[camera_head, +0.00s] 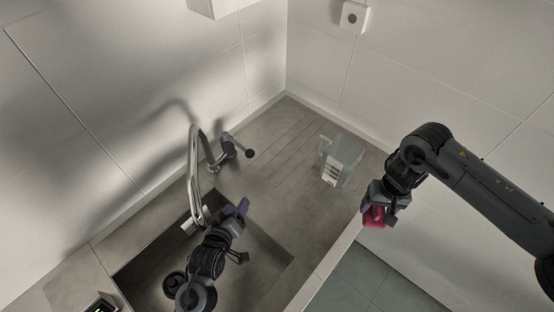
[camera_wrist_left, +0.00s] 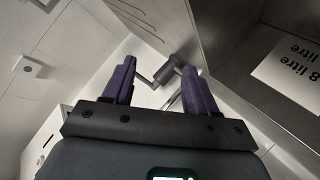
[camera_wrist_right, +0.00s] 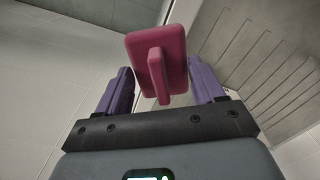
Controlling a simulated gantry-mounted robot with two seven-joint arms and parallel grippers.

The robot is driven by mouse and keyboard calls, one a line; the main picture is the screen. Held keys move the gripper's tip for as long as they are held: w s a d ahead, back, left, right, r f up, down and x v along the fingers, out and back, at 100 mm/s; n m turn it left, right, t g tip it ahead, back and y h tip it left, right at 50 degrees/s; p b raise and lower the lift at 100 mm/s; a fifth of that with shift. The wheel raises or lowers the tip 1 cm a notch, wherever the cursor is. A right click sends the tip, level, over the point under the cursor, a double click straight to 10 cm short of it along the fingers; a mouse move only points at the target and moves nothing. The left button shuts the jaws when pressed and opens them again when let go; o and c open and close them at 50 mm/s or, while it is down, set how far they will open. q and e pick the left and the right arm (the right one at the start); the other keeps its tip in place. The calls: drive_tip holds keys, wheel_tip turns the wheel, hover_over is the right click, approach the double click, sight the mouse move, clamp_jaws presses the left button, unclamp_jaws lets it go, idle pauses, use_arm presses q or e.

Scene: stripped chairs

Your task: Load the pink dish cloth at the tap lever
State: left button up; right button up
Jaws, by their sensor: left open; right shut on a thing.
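The pink dish cloth (camera_head: 373,216) shows as a stiff pink block with a raised rib. My right gripper (camera_head: 376,208) is shut on it, in the air by the counter's right edge. In the right wrist view the cloth (camera_wrist_right: 176,55) sits between and beyond the purple fingers. The tap (camera_head: 193,165) rises behind the sink, its lever (camera_head: 238,149) ending in a dark knob at its right. My left gripper (camera_head: 240,209) is open and empty over the sink, just right of the spout.
The sink basin (camera_head: 145,270) lies below my left arm. A pale slotted container (camera_head: 343,160) stands on the ribbed drainboard (camera_head: 285,140) right of the tap. A label reading "8 litre" (camera_wrist_left: 292,65) shows in the left wrist view. Tiled walls close the back.

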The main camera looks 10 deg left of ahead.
sight(249, 157)
use_arm(q)
drive_tip(key=w+r+n+t, duration=0.1)
drive_tip(key=w, duration=0.5)
drive_tip(key=w+r+n+t+y, duration=0.1)
drive_tip(key=w+n+t, duration=0.1)
drive_tip(key=w, duration=0.4)
drive_tip(key=w+r+n+t+b, duration=0.1)
drive_tip(key=w, duration=0.5)
drive_tip(key=shift+w+n+t, duration=0.25)
drive_tip(key=shift+n+t, duration=0.15)
drive_tip(key=shift+r, duration=0.1)
clamp_jaws()
